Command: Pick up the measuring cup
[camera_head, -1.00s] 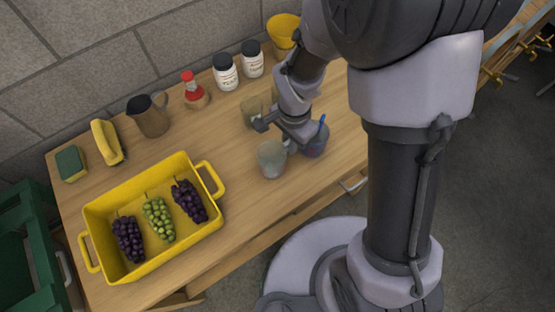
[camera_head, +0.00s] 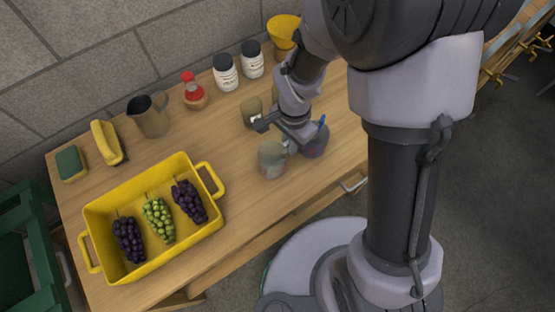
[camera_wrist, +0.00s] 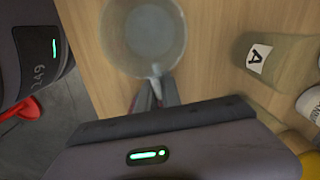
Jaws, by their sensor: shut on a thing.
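The measuring cup is a translucent grey, round cup (camera_head: 272,160) near the front edge of the wooden table, right of the yellow tray. In the wrist view the cup (camera_wrist: 143,35) shows from above, with its open mouth and a small handle pointing towards my fingers. My gripper (camera_head: 290,146) is beside the cup on its right. In the wrist view my gripper (camera_wrist: 158,90) is shut on the cup's handle. I cannot tell whether the cup's base touches the table.
The yellow tray (camera_head: 145,271) with grapes is at left. White jars (camera_head: 226,75), a red-topped bottle (camera_head: 193,92) and a jug (camera_head: 150,119) line the back.

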